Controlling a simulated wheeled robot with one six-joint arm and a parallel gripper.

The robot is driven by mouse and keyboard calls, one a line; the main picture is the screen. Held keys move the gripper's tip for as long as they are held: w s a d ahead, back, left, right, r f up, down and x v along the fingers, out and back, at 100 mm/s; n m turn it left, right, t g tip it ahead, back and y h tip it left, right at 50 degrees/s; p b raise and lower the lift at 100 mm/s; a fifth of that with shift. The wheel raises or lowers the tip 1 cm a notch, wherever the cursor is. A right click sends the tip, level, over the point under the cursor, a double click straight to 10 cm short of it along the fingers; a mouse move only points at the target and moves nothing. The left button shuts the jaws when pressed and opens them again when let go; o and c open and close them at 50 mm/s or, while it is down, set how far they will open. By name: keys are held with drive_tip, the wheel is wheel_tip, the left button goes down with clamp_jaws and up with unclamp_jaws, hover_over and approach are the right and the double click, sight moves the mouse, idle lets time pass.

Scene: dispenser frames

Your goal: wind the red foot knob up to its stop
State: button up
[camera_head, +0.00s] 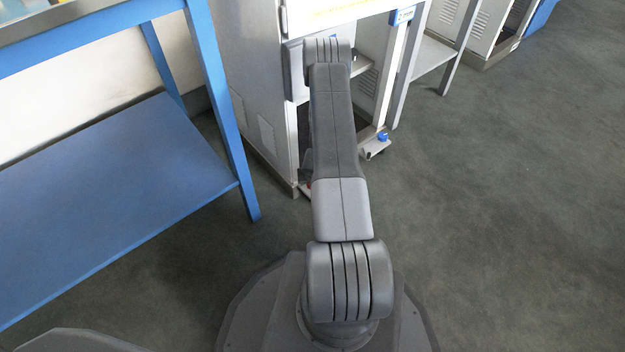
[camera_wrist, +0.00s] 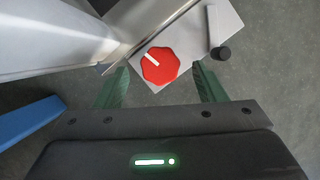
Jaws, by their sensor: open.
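The red foot knob (camera_wrist: 159,66) shows in the wrist view as an eight-sided red knob with a white bar mark pointing to its upper left. It sits on a light grey foot plate (camera_wrist: 193,38). My gripper (camera_wrist: 160,80) is open, with one green finger to the left of the knob and one to the right. Whether the fingers touch the knob or stand at its height I cannot tell. In the head view my arm hides most of the foot, and only a small bit of red shows beside it.
A dark round knob (camera_wrist: 221,53) and a pale bar stand right of the red knob. The pale cabinet (camera_head: 262,100) rises beside the foot. A blue knob (camera_head: 382,136) sits on another foot to the right. A blue table (camera_head: 110,190) stands left. Floor at right is clear.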

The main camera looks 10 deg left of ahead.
drive_tip(key=shift+p+x, duration=0.85)
drive_tip(key=shift+x, duration=0.2)
drive_tip(key=c, duration=1)
drive_tip(key=shift+r+n+p, duration=0.2)
drive_tip(key=shift+n+p, duration=0.3)
drive_tip(key=shift+p, duration=0.7)
drive_tip(key=shift+p, duration=0.3)
